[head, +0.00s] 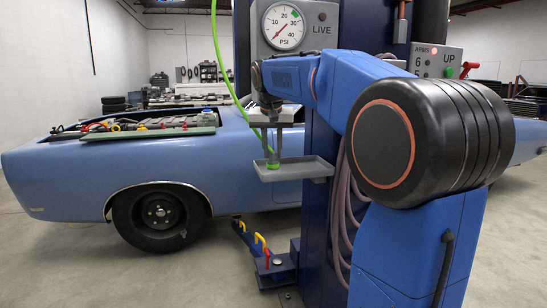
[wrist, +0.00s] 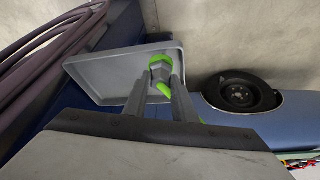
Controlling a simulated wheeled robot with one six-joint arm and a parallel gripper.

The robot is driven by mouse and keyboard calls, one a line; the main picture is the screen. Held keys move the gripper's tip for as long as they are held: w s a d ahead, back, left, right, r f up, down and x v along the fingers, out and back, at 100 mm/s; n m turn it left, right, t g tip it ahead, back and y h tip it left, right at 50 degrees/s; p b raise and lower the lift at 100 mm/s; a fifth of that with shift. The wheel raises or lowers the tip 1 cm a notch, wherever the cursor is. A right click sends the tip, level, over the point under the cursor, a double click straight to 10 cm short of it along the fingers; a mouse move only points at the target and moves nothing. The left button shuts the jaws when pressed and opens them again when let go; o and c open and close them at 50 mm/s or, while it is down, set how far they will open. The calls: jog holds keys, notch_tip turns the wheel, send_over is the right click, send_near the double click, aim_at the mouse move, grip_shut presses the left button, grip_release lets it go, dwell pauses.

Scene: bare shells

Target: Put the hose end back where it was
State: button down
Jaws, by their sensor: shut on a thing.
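The bright green hose (head: 220,55) hangs from above and runs down to my gripper (head: 272,150). My gripper points down and is shut on the hose end (head: 273,163), a green and grey fitting. In the wrist view, the hose end (wrist: 160,68) shows between the two finger tips (wrist: 163,80). It is over the grey tray (head: 310,168) fixed to the blue post, also seen in the wrist view (wrist: 95,70). I cannot tell whether the fitting touches the tray floor. The tray looks otherwise empty.
A PSI gauge box (head: 284,28) marked LIVE is on the blue post (head: 320,200) above the tray. A control box (head: 437,60) with levers is to the right. A blue car (head: 60,175) stands behind, with tools on a green board (head: 130,134). Purple hoses (head: 345,205) hang beside the post.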

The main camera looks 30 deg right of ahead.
aim_at(274, 155)
jog(key=shift+w+d+f, duration=0.3)
jog(key=shift+w+d, duration=0.05)
jog(key=shift+w, duration=0.15)
jog(key=shift+w+d+f, duration=0.3)
jog(key=shift+w, duration=0.15)
jog(key=shift+w+d+f, duration=0.8)
jog(key=shift+w+f, duration=0.2)
jog(key=shift+w, duration=0.15)
jog(key=shift+w+d+f, duration=0.1)
jog(key=shift+w+f, duration=0.1)
jog(key=shift+f, duration=0.1)
jog(key=c, duration=1.5)
grip_release()
jog(key=shift+o, duration=0.2)
jog(key=v, duration=1.2)
jog(key=shift+s, duration=0.1)
